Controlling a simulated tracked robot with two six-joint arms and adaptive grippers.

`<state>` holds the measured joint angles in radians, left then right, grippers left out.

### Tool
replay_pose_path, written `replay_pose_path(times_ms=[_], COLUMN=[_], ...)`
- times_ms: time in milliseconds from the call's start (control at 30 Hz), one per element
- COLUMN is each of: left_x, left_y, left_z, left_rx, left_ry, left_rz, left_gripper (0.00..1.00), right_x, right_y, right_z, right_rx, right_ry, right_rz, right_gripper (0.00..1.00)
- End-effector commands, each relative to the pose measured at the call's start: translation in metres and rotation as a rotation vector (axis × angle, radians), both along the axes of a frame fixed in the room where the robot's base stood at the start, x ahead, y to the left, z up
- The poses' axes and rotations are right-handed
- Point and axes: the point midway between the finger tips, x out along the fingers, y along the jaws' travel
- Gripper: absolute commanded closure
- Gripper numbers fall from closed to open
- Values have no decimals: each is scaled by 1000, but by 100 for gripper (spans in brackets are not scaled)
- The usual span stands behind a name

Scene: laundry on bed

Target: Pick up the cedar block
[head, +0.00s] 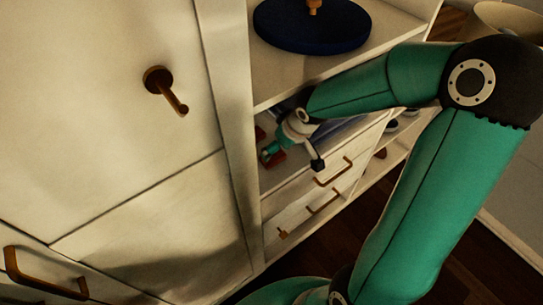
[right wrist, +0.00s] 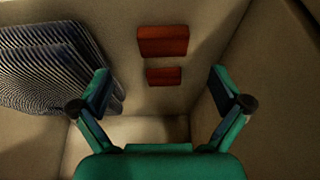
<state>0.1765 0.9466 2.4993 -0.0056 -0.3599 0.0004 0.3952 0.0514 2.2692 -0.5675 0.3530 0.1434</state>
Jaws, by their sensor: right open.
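Two reddish-brown blocks lie on the cabinet shelf floor in the right wrist view, a larger one (right wrist: 162,40) and a smaller one (right wrist: 164,76) closer to my gripper. I take them as cedar blocks, but cannot tell which one is meant. In the head view, reddish pieces (head: 276,158) show beside my right gripper (head: 291,160), partly hidden by it. My right gripper is open and empty inside the shelf compartment. In the right wrist view its fingers (right wrist: 160,88) are spread wide, with the smaller block just ahead between them. My left gripper is not in view.
A striped folded cloth (right wrist: 50,65) lies left of the blocks, close to the left finger. A compartment wall (right wrist: 275,85) stands at right. Above is a shelf with a dark blue round object (head: 312,27); drawers with handles (head: 333,172) are below.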

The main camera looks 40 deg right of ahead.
Motion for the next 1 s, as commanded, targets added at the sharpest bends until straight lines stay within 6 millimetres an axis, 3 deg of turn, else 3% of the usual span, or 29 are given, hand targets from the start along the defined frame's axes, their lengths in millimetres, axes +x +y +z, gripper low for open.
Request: replay_pose_path(times_ms=[267,567,867,1000], left_x=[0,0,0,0], left_y=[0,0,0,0], left_z=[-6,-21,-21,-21], left_rx=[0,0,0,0], left_ry=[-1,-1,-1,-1], left_rz=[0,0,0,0], left_gripper=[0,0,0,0], right_x=[11,23,26,26], right_y=[3,4,4,4], right_z=[-21,-61,-65,-65], right_rx=[0,0,0,0], right_ry=[-1,1,-2,-2], right_rz=[10,11,10,10], right_gripper=[0,0,0,18])
